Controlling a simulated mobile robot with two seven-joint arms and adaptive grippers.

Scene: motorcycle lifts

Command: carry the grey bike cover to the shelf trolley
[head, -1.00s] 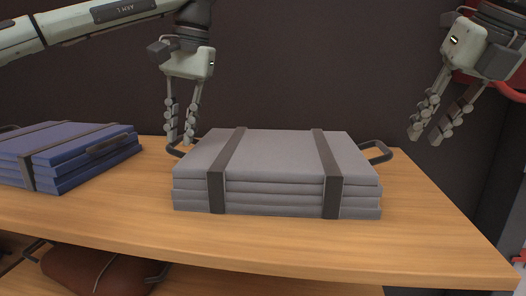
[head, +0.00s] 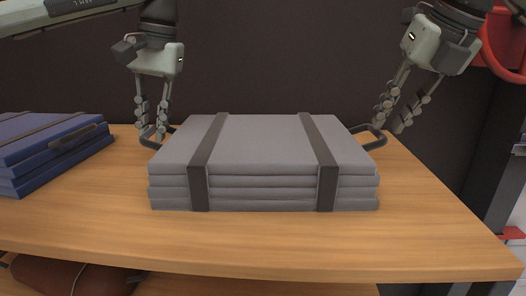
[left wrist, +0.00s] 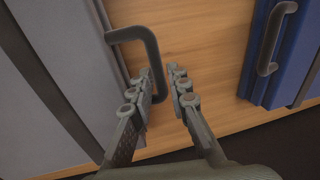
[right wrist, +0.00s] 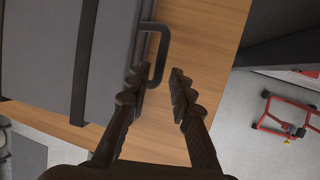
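The grey bike cover (head: 255,150) is a folded, layered stack with two dark straps, lying flat on a wooden shelf board. It has a dark handle at each end. My left gripper (head: 152,138) is open at the left handle; in the left wrist view its fingertips (left wrist: 161,72) lie either side of the handle bar (left wrist: 150,50). My right gripper (head: 391,127) is open just above the right handle (head: 373,138); in the right wrist view the handle bar (right wrist: 161,45) lies between its fingertips (right wrist: 157,74). I cannot tell how deep either handle sits. I cannot identify the shelf trolley.
A blue folded stack (head: 50,150) with straps lies left of the grey cover on the same wooden board (head: 330,245). A brown bundle (head: 70,277) is on a level below. A dark wall stands behind. Red-framed equipment (right wrist: 285,120) is on the floor to the right.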

